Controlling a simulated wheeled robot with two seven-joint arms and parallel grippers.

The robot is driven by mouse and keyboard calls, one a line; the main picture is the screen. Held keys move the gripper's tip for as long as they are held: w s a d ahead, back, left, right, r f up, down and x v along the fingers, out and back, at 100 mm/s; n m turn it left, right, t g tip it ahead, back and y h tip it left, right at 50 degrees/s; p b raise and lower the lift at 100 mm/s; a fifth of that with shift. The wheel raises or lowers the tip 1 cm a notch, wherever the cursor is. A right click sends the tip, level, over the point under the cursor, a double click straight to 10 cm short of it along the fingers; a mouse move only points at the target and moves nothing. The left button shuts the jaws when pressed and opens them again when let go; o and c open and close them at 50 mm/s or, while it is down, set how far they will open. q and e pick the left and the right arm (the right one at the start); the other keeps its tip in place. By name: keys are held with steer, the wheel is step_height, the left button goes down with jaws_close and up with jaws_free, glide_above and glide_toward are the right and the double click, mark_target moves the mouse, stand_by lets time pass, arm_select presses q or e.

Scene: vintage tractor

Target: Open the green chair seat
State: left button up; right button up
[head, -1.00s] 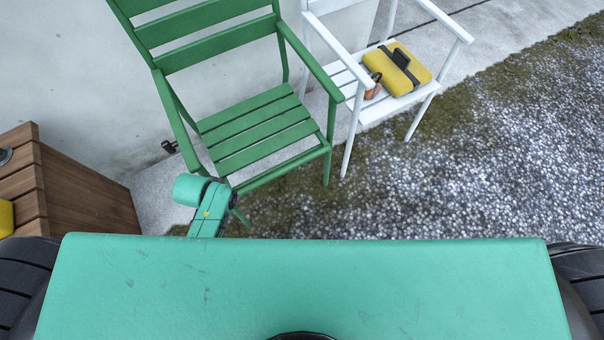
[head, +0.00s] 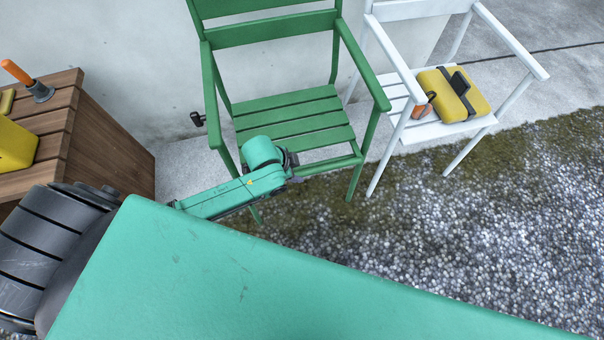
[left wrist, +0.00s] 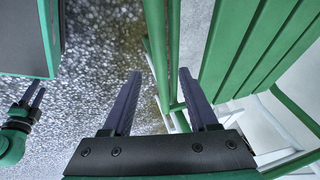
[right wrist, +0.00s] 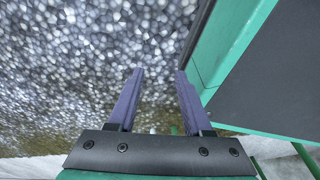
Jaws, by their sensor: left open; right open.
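The green chair (head: 290,110) stands by the wall in the head view, with its slatted seat (head: 292,118) lying flat. My left arm reaches to the chair's front edge, and its wrist partly covers the seat's front left corner. In the left wrist view, my left gripper (left wrist: 158,82) is open, with the chair's front rail (left wrist: 172,60) close to and partly behind its right finger. The slatted seat (left wrist: 258,45) is to the right there. I cannot tell whether a finger touches the rail. My right gripper (right wrist: 156,80) is open and empty above the gravel.
A white chair (head: 445,125) stands to the right of the green one, with a yellow pouch (head: 455,93) on its seat. A wooden crate (head: 95,145) stands at the left, with a yellow object (head: 14,146) on it. Gravel (head: 440,230) in front is clear.

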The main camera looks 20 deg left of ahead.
mark_target(303, 173)
arm_select(q)
steer(key=b+x, duration=0.1)
steer(key=x, duration=0.4)
steer(key=shift+f, duration=0.15)
steer(key=shift+w+f, duration=0.1)
steer(key=shift+f, duration=0.05)
jaws_close()
arm_select(e)
steer(key=w, duration=0.2)
steer(key=w+a+r, duration=0.1)
steer(key=w, duration=0.1)
steer(key=shift+w+r, duration=0.1)
stand_by(0.5)
